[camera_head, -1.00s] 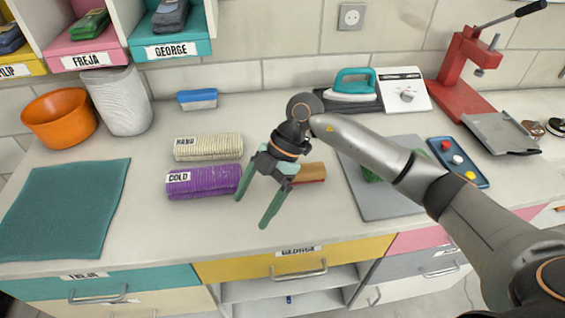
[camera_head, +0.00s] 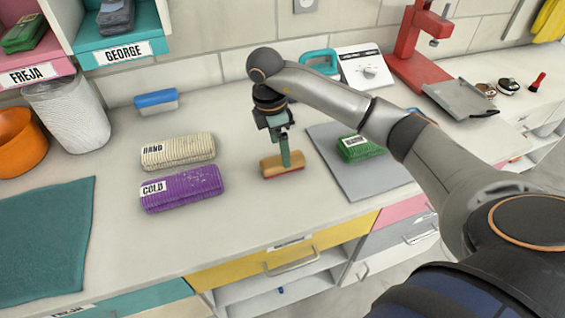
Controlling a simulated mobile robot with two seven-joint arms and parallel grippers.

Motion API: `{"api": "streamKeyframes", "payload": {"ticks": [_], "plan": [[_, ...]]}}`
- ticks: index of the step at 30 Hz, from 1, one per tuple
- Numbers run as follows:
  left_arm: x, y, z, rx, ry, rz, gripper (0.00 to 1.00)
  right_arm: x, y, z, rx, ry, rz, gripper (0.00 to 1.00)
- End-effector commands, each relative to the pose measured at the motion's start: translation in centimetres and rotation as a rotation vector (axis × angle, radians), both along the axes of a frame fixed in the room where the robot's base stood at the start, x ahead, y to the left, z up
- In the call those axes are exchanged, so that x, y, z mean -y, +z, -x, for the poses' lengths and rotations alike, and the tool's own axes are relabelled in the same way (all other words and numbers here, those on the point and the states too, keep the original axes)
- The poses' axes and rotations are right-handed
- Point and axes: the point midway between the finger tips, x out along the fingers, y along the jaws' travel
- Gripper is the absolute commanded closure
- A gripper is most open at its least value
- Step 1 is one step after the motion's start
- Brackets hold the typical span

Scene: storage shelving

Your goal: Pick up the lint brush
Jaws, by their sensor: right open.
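The lint brush, a small tan wooden block with a red underside (camera_head: 270,167), lies on the white counter in the middle of the head view. My right gripper (camera_head: 286,158) points down at it with green fingers. The jaws are open and seen nearly edge-on, so one finger mostly covers the other. The fingertips overlap the brush's upper side in the picture. I cannot tell whether they touch it. My left gripper is out of view.
Left of the brush lie a purple roll labelled COLD (camera_head: 182,189) and a cream roll labelled HAND (camera_head: 178,150). On the right, a green block (camera_head: 361,148) rests on a grey board (camera_head: 357,181). The counter's front edge and yellow drawer (camera_head: 236,272) are close in front.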

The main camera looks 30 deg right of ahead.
Motion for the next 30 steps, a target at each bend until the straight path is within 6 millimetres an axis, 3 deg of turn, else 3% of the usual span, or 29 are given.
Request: {"api": "streamKeyframes", "payload": {"ticks": [10,20,30], "plan": [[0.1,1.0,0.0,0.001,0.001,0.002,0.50,0.6,-4.5,0.5,-0.003,0.000,0.000,0.07],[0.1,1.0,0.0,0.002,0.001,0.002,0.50,0.7,-5.1,0.4,0.000,0.001,0.000,0.09],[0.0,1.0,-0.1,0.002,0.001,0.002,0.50,0.7,-5.1,0.4,0.000,0.001,0.000,0.47]]}}
